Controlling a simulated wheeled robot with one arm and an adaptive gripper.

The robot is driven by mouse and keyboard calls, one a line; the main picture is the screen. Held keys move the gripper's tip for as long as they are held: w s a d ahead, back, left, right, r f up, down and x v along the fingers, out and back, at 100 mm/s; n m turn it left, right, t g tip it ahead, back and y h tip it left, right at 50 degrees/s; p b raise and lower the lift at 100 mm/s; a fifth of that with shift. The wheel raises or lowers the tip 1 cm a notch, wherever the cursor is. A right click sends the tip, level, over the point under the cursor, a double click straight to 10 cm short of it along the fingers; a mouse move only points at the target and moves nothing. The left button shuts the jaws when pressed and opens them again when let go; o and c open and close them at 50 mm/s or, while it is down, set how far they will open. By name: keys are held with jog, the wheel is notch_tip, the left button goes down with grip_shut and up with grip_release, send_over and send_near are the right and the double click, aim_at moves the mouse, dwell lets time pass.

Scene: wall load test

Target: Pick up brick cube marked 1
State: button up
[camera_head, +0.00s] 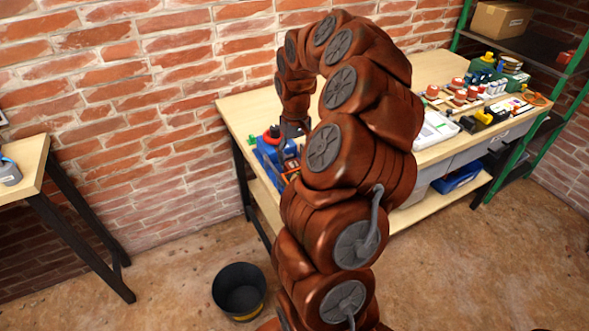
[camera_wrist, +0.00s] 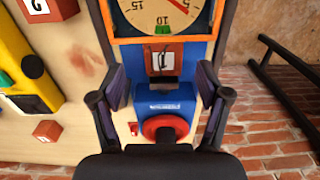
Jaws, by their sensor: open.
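An orange-brown brick cube (camera_wrist: 162,58) with a white label sits at the blue device below its dial in the wrist view. The label has a thin dark stroke that looks like a 1, but it is small. My gripper (camera_wrist: 162,78) is open, one finger to each side of the cube, with no visible contact. In the head view my gripper (camera_head: 293,128) is over the left end of the workbench, partly hidden by my arm. Two other brick cubes show in the wrist view, one marked like a G or 6 (camera_wrist: 48,9) and one with an unclear mark (camera_wrist: 47,131).
The blue device (camera_wrist: 165,104) has a red knob (camera_wrist: 165,127) and a round dial (camera_wrist: 162,14). A yellow item (camera_wrist: 25,70) lies to the left. In the head view, a white tray (camera_head: 436,131) and several small parts stand further right on the bench. A black bucket (camera_head: 239,290) is on the floor.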

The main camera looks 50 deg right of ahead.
aim_at(294, 166)
jog(key=shift+a+f+p, duration=0.2)
jog(key=shift+f+p, duration=0.65)
jog(key=shift+f, duration=1.85)
jog(key=c, duration=1.3)
jog(key=shift+c, duration=0.3)
